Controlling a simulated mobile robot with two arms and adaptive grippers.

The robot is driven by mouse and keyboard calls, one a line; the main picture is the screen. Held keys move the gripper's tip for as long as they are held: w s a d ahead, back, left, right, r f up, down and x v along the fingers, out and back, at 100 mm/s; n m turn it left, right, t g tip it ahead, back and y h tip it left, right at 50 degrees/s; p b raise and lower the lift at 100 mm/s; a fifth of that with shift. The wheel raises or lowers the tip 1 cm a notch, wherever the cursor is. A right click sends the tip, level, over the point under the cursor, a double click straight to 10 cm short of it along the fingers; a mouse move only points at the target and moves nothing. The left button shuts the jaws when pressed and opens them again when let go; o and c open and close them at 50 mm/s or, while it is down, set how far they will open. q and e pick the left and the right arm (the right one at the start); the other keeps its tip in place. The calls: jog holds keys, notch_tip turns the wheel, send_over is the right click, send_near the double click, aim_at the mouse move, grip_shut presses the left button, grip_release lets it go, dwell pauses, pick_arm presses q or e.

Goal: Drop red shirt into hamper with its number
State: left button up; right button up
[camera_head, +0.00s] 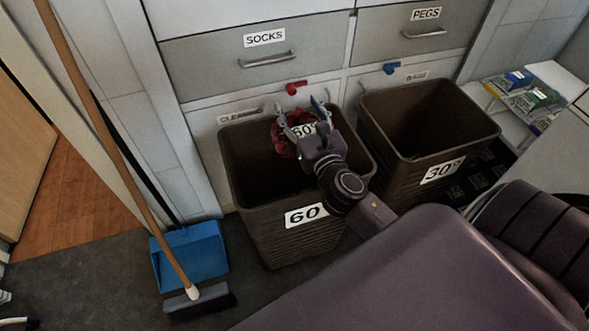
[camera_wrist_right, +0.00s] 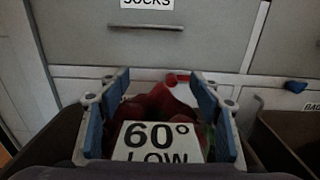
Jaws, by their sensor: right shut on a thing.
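My right gripper (camera_head: 303,112) is shut on the red shirt (camera_head: 284,137), which is bunched up and dark red. The shirt also shows between the blue-padded fingers in the right wrist view (camera_wrist_right: 158,102). A white label on it reads "60° LOW" (camera_wrist_right: 155,143). Gripper and shirt are over the mouth of the brown hamper marked 60 (camera_head: 264,222), towards its back; the shirt's exact height is hard to tell. The brown hamper marked 30° (camera_head: 405,165) stands to its right. Pale parts at the lower left edge may be my left gripper (camera_head: 8,298), mostly cut off.
Drawers labelled SOCKS (camera_head: 240,75) and PEGS (camera_head: 425,38) stand behind the hampers. A broom (camera_head: 115,150) and a blue dustpan (camera_head: 205,250) are left of the 60 hamper. Small boxes (camera_head: 527,95) sit on a shelf at right.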

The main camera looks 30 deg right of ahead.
jog(key=o, duration=1.4)
jog(key=shift+c, duration=0.2)
jog(key=shift+s, duration=0.1)
jog(key=shift+s+a+f, duration=0.1)
jog(key=shift+s+a, duration=0.05)
jog(key=shift+s, duration=0.15)
jog(key=v, duration=1.1)
jog(key=shift+s+a, duration=0.1)
